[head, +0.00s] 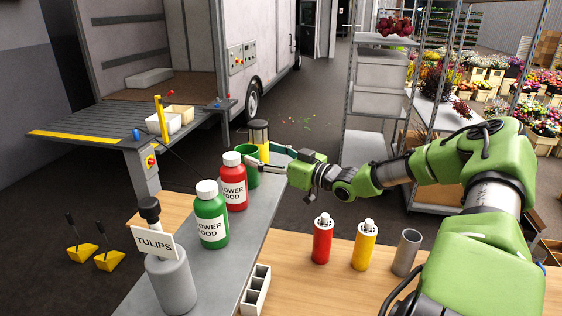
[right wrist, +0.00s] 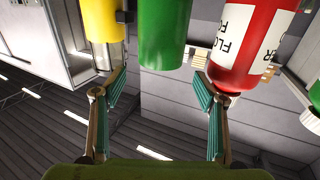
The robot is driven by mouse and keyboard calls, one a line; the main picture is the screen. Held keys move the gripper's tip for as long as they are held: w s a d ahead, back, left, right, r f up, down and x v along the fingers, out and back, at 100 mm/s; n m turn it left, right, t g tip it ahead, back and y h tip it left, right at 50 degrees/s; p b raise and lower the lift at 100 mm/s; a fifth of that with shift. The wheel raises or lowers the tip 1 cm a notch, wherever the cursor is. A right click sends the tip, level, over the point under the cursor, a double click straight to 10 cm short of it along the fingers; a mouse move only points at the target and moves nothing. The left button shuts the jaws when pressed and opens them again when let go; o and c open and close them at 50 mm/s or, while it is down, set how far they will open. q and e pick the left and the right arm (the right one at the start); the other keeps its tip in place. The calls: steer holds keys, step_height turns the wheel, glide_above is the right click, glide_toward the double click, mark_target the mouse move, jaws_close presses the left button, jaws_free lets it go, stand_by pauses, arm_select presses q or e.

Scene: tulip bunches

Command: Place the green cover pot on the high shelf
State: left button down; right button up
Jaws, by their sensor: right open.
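The green cover pot (head: 244,172) stands upright toward the far end of the long grey shelf (head: 262,222), just behind the red bottle. My right gripper (head: 266,159) reaches it from the right, open, with a finger toward either side of the pot. In the right wrist view the green pot (right wrist: 164,35) is between the two open fingers (right wrist: 158,75), with gaps showing beside it. Part of the pot is hidden behind the red bottle and a finger in the head view. My left gripper is not in view.
A red bottle (head: 233,183) and a green bottle (head: 211,215) stand close in front of the pot. A yellow container (head: 260,137) is just behind it. A grey TULIPS bottle (head: 168,275) stands nearest. Red and yellow canisters (head: 364,248) stand on the wooden table (head: 320,290).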

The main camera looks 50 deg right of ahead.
steer(key=s, duration=0.2)
steer(key=s+b, duration=0.1)
steer(key=s, duration=0.2)
steer(key=shift+s+d, duration=0.2)
steer(key=shift+s, duration=0.15)
steer(key=shift+f, duration=0.1)
stand_by(0.3)
